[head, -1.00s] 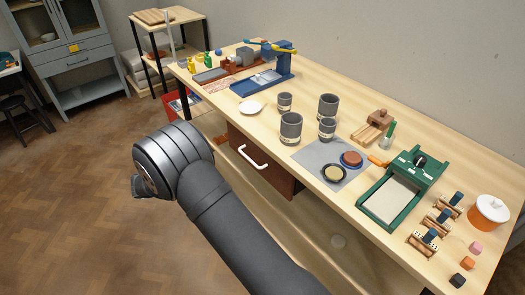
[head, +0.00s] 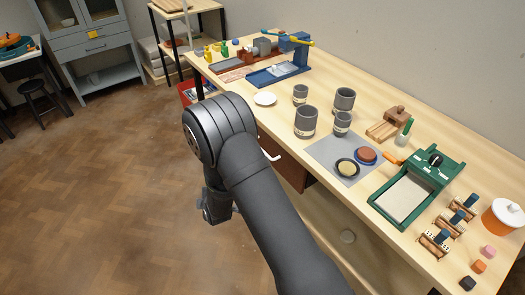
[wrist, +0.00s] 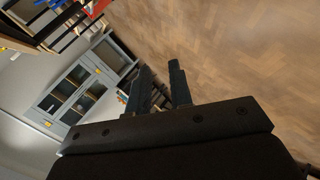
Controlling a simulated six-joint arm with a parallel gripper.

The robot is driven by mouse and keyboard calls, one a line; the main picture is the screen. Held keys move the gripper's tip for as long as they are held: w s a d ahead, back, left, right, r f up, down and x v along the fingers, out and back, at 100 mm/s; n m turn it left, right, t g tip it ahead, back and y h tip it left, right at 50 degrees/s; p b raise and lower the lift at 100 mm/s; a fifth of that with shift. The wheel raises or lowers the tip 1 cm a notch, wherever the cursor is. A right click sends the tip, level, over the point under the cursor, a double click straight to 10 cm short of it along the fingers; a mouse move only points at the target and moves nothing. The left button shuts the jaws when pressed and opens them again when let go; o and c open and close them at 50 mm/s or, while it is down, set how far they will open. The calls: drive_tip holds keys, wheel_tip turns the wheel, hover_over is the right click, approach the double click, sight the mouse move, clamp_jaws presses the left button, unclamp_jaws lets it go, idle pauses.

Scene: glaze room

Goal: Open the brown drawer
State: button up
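The brown drawer (head: 293,173) is under the front edge of the workbench in the head view. My arm covers its left part. The right end of its white handle (head: 271,154) shows beside my arm. The drawer front sits below the tabletop edge, and I see no gap above it. My gripper (head: 217,207) hangs over the floor to the left of the drawer, apart from it, partly hidden by my arm. In the wrist view my gripper (wrist: 161,68) has its two fingers apart with nothing between them. The drawer is not seen in that view.
The wood floor (head: 100,200) at left is clear.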

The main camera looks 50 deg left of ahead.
drive_tip(key=w+d+r+m+t+y, duration=0.1)
drive_tip(key=w+d+r+m+t, duration=0.2)
drive_tip(key=w+d+r+t, duration=0.35)
drive_tip(key=w+d+r+m+t+y, duration=0.1)
drive_tip(key=w+d+r+m+t, duration=0.25)
drive_tip(key=w, duration=0.55)
drive_tip(key=shift+n, duration=0.45)
drive_tip(key=x, duration=1.7)
drive_tip(key=shift+w+a+f, duration=0.1)
drive_tip(key=shift+w+a, duration=0.05)
drive_tip(key=shift+w, duration=0.05)
drive_tip(key=shift+c, duration=0.2)
clamp_jaws()
